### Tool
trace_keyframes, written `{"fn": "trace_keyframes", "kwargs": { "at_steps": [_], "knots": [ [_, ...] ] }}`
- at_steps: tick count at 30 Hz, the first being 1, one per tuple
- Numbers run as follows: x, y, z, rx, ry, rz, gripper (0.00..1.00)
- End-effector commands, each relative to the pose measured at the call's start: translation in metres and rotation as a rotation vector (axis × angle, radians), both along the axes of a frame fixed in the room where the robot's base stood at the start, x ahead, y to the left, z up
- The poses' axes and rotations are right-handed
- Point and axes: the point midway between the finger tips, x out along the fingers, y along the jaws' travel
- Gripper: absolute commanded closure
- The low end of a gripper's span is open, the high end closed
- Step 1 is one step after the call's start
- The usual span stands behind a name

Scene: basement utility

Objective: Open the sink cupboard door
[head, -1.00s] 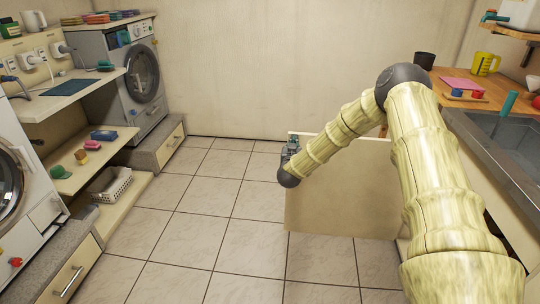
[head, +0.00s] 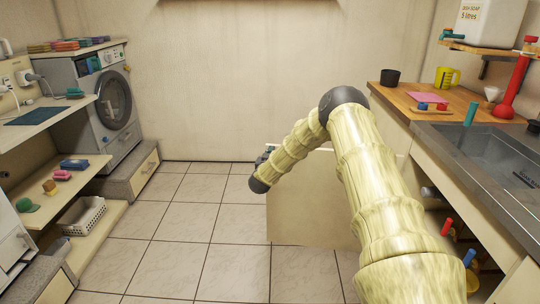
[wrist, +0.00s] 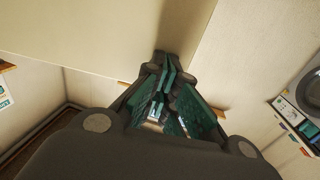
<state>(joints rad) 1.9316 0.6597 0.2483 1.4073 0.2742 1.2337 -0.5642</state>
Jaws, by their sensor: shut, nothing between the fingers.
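The sink cupboard door (head: 308,215) is a plain cream panel. It stands swung wide open, out across the floor from the sink unit. My gripper (head: 265,155) is at the door's far upper left edge in the head view, mostly hidden behind my arm. In the wrist view my gripper (wrist: 165,80) has its dark green fingers together with nothing between them. The cream panel filling the upper left of that view seems to be the door (wrist: 110,35), close beyond the fingertips. I cannot tell whether they touch it.
The open cupboard under the sink (head: 490,155) holds several bottles, including a red-capped one (head: 447,226) and a blue-capped one (head: 469,256). A wooden worktop (head: 425,100) lies behind the sink. Washing machine (head: 112,100) and shelves stand left. The tiled floor (head: 195,215) between is clear.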

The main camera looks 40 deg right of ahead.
Motion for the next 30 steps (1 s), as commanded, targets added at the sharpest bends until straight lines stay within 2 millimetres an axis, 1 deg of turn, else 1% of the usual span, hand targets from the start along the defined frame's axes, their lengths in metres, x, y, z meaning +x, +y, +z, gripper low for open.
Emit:
{"fn": "trace_keyframes", "kwargs": {
  "at_steps": [4,7,11,13,15,21,25,30],
  "knots": [
    [0.000,0.002,0.001,0.000,0.000,0.001,1.00],
    [-0.002,0.010,0.002,0.000,0.001,0.005,1.00],
    [-0.007,0.029,0.003,-0.001,0.002,0.011,1.00],
    [-0.011,0.042,0.003,0.001,0.003,0.015,1.00],
    [-0.019,0.053,-0.001,0.002,0.003,0.016,1.00],
    [-0.051,0.071,-0.001,0.001,0.003,0.006,1.00],
    [-0.066,0.086,0.000,0.001,0.001,0.004,1.00],
    [-0.077,0.101,-0.001,0.000,0.001,0.006,1.00]
  ]
}}
